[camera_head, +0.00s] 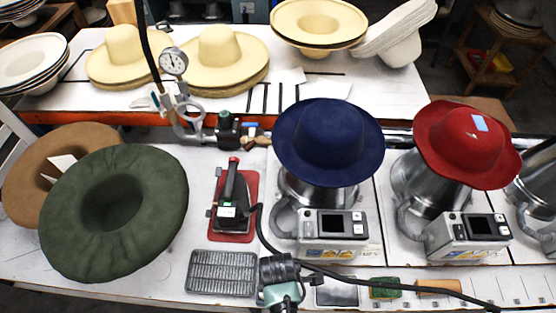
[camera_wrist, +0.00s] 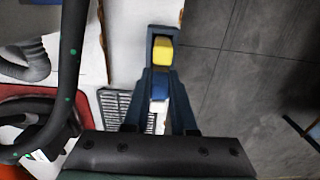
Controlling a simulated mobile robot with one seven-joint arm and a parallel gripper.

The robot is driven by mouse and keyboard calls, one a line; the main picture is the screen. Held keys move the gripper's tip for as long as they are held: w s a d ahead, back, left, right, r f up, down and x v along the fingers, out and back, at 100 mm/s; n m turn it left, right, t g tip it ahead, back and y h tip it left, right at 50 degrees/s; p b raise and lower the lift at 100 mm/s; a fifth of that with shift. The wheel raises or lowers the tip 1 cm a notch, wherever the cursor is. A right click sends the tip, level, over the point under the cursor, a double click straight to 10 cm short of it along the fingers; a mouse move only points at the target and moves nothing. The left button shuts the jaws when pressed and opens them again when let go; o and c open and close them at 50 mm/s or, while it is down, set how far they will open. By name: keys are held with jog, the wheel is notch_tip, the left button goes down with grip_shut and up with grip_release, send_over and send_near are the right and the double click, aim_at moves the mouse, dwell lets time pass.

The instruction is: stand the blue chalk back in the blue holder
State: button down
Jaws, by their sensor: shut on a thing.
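In the wrist view my gripper (camera_wrist: 163,62) has its dark fingers drawn together. A small blue piece (camera_wrist: 160,88), apparently the blue chalk, shows between the fingers. A yellow block (camera_wrist: 162,50) shows at the fingertips, and I cannot tell what it belongs to. The fingers hide most of what they hold. The blue holder cannot be made out for certain. A small blue item (camera_head: 250,126) lies at the back of the bench in the head view, beside a dark fitting, too small to identify.
A slatted grey tray (camera_head: 222,273) lies near the bench's front edge, below a black iron on a red plate (camera_head: 231,237). A green sponge (camera_head: 385,288) and a brown block (camera_head: 440,287) lie to the right. Presses carry a blue hat (camera_head: 328,140) and a red hat (camera_head: 465,145).

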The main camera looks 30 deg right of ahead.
jog(key=c, duration=0.7)
grip_release()
jog(key=shift+o, duration=0.2)
notch_tip(320, 180, up, 8)
jog(key=p, duration=0.8)
jog(key=shift+f, duration=0.2)
